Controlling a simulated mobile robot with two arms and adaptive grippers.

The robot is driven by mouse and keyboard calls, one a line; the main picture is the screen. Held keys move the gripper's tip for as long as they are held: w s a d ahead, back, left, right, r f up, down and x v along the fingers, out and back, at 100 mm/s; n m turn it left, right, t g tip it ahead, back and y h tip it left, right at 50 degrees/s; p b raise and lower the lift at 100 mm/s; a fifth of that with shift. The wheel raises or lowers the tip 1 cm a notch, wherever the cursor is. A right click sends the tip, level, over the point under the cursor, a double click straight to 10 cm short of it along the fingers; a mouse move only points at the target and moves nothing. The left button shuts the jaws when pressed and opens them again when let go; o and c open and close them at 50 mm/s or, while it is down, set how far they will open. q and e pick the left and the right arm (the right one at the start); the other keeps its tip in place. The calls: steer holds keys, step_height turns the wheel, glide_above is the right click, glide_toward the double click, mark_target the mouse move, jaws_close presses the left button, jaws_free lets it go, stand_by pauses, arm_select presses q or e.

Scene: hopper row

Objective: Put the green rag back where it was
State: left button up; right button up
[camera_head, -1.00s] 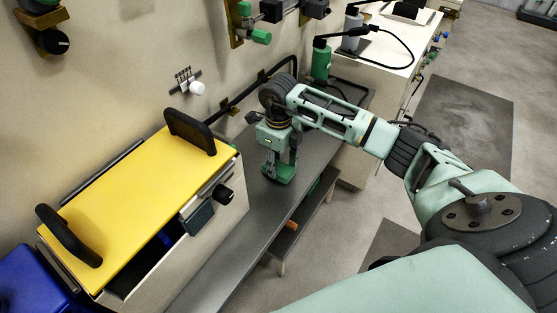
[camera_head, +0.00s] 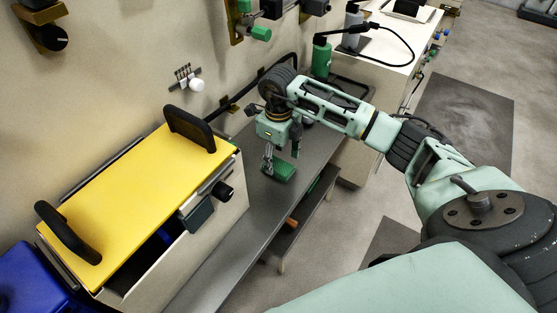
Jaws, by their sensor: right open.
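The green rag (camera_head: 281,171) lies on the grey bench top (camera_head: 240,205), right of the yellow-lidded hopper. It looks like a small, flat, dark green piece. My right gripper (camera_head: 281,158) is just above the rag and points down. It is open, and its fingers partly cover the rag's far side. Whether a finger still touches the rag cannot be told. My left gripper is not in view.
The hopper with a yellow lid (camera_head: 130,205) and two black handles stands at left, beside a blue box (camera_head: 30,283). A green bottle (camera_head: 321,58) and a dark tray (camera_head: 350,92) are behind my right arm. A lower shelf holds an orange item (camera_head: 292,222).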

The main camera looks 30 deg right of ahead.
mark_target(279, 165)
step_height(279, 165, up, 10)
steer(key=b, duration=0.1)
steer(key=shift+r+b, duration=0.25)
steer(key=shift+b, duration=0.15)
